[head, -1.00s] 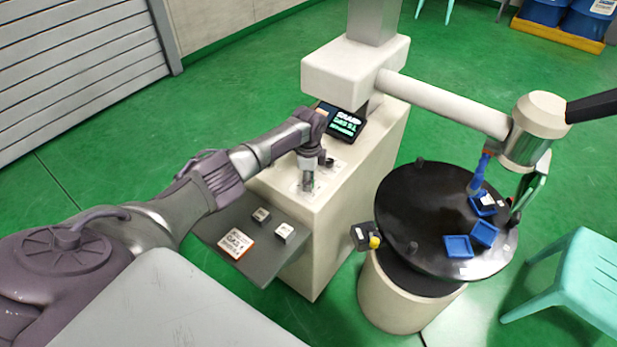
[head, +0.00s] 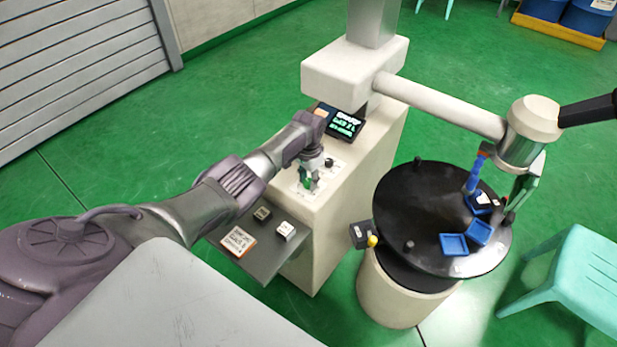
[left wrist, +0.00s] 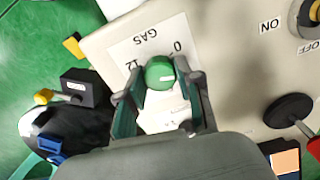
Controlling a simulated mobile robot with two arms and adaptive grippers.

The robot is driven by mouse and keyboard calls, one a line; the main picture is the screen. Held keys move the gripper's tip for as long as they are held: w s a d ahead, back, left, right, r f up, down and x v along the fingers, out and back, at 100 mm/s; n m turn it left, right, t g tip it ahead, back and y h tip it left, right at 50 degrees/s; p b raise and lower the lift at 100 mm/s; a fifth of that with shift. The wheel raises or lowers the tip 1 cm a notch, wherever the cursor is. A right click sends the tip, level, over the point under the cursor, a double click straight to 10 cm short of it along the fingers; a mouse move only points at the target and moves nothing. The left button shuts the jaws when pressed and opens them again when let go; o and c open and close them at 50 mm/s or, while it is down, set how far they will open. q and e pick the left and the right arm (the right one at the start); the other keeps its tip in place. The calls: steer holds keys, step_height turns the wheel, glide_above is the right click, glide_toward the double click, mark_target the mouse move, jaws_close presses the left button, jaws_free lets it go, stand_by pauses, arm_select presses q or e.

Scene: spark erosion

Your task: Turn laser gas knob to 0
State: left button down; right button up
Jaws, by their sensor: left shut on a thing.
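The green gas knob (left wrist: 160,73) sits on a white label plate (left wrist: 122,50) that reads GAS, with 0 up to its right and 12 to its left. A short white mark on the knob's face points right in the left wrist view. My left gripper (left wrist: 161,92) is shut on the knob, one finger on each side. In the head view my left gripper (head: 312,181) reaches down to the plate on top of the cream cabinet, and a little green of the knob (head: 305,183) shows. My right gripper is not in view.
A grey shelf (head: 268,262) with small boxes juts out in front. A round black table (head: 400,210) with blue trays stands right of the cabinet.

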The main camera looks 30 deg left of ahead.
mark_target(309, 181)
arm_select(q)
steer(key=n+p, duration=0.1)
steer(key=n, duration=0.3)
steer(key=shift+r+n, duration=0.15)
steer(key=shift+n, duration=0.25)
steer(key=shift+w+n+p, duration=0.1)
steer(key=shift+n+p, duration=0.2)
steer(key=shift+n, duration=1.9)
steer(key=c, duration=0.9)
jaws_free()
steer(key=shift+o, duration=0.7)
step_height(309, 181, up, 12)
